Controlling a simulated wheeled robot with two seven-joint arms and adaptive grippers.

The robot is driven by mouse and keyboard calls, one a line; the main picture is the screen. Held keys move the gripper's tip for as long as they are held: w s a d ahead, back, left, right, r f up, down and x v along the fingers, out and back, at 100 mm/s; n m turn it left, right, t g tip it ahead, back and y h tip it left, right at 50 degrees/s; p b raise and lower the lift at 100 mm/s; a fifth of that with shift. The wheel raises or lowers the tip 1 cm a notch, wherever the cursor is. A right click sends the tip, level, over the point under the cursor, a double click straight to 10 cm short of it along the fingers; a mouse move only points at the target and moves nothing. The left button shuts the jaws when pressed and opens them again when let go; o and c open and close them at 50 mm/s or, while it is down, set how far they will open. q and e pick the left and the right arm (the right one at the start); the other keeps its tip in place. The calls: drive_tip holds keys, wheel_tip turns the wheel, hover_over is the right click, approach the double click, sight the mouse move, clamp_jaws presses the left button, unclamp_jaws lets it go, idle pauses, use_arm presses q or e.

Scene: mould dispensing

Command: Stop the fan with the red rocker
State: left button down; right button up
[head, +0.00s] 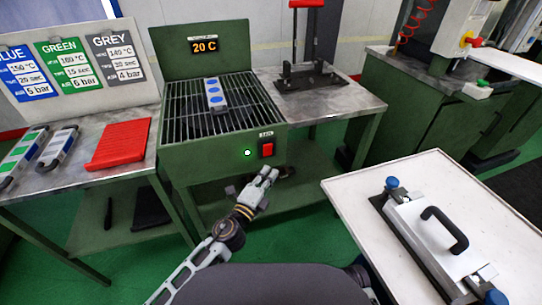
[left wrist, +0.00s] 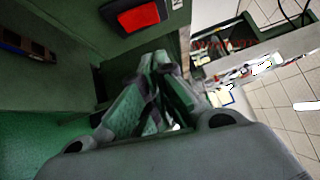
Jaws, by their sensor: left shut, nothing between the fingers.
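The red rocker (head: 267,150) sits on the front face of the green fan box (head: 215,155), under a small label and right of a lit green lamp (head: 247,153). It also shows in the left wrist view (left wrist: 142,16), near the top. My left gripper (head: 270,173) is shut and empty, a little below the rocker in the head view. Its closed fingers (left wrist: 155,62) show below the rocker in the left wrist view, and I see no contact. The display (head: 204,46) on the box reads 20 C. My right gripper is not in view.
A mould with blue pads (head: 215,93) lies on the box's grille. A red mat (head: 119,144) and two moulds lie on the left bench. A hand press (head: 302,75) stands on the bench at right. A white table (head: 490,221) holds a metal mould with a black handle (head: 445,229).

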sight(270, 155)
use_arm(q)
drive_tip(key=shift+w+d+r, duration=0.15)
drive_tip(key=shift+w, duration=1.15)
drive_tip(key=shift+w+d+r, duration=0.1)
drive_tip(key=shift+w+r, duration=0.05)
drive_tip(key=shift+w, duration=1.15)
drive_tip(key=shift+w+d+r, duration=0.15)
drive_tip(key=shift+w, duration=1.15)
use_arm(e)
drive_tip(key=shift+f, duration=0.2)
use_arm(q)
drive_tip(key=shift+p, duration=0.3)
drive_tip(key=shift+w+r+p, duration=0.15)
drive_tip(key=shift+w+p, duration=0.1)
drive_tip(key=shift+p, duration=0.75)
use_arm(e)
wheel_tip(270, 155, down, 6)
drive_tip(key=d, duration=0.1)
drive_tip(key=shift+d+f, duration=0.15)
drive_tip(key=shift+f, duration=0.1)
use_arm(q)
drive_tip(key=shift+s+a, duration=0.1)
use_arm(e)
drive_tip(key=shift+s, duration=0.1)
